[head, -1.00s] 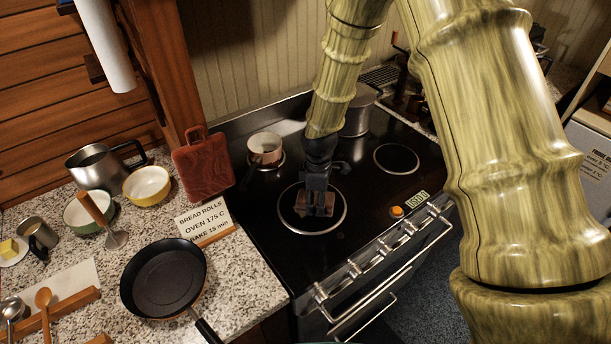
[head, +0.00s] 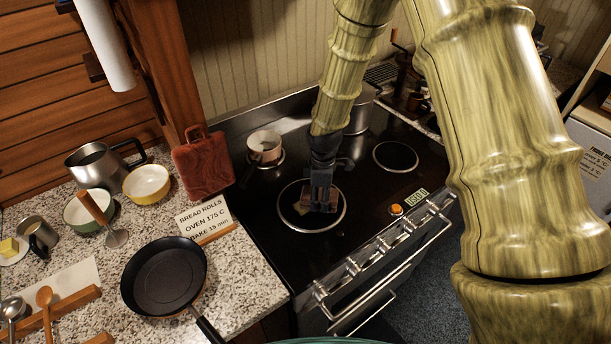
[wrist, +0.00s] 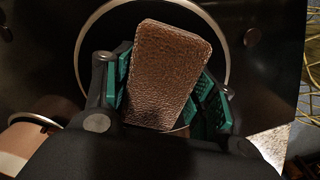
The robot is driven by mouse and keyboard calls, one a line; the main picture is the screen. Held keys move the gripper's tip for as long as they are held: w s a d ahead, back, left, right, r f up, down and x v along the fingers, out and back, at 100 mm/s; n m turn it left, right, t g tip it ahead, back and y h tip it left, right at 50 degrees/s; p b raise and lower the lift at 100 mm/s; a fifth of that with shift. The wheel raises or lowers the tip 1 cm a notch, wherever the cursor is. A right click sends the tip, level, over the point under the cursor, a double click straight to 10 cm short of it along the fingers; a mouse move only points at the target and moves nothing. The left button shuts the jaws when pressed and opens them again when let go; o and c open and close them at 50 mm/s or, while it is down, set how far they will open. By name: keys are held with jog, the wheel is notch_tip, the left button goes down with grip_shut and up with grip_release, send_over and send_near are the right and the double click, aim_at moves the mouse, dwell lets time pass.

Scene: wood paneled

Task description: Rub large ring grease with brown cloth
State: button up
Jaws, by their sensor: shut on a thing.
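The large ring (head: 286,222) is a thin pale circle on the black stovetop, at the front left of the hob; its curve also shows in the wrist view (wrist: 228,62). My gripper (head: 322,208) is low over the right part of this ring. It is shut on the brown cloth (wrist: 165,72), a textured rectangular pad between the green finger pads. In the head view the brown cloth (head: 306,203) shows at the left of the fingers, at or close to the glass. A small yellowish patch of grease (head: 299,209) shows inside the ring, just left of the cloth.
A copper-coloured pot (head: 265,148) stands on the rear left ring, and a grey pot (head: 358,118) stands behind my gripper. The right ring (head: 396,157) is bare. A black pan (head: 165,277) and a recipe sign (head: 206,220) are on the left counter.

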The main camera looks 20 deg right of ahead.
jog(key=shift+s+d+r+p, duration=0.15)
jog(key=shift+s+r+p, duration=0.05)
jog(key=shift+r+p, duration=0.2)
notch_tip(320, 180, up, 2)
jog(key=shift+w, duration=0.1)
notch_tip(320, 180, up, 2)
jog(key=shift+r+p, duration=0.1)
jog(key=shift+p, duration=0.9)
jog(key=shift+r+p, duration=1.15)
jog(key=shift+r, duration=0.55)
jog(key=shift+a, duration=0.2)
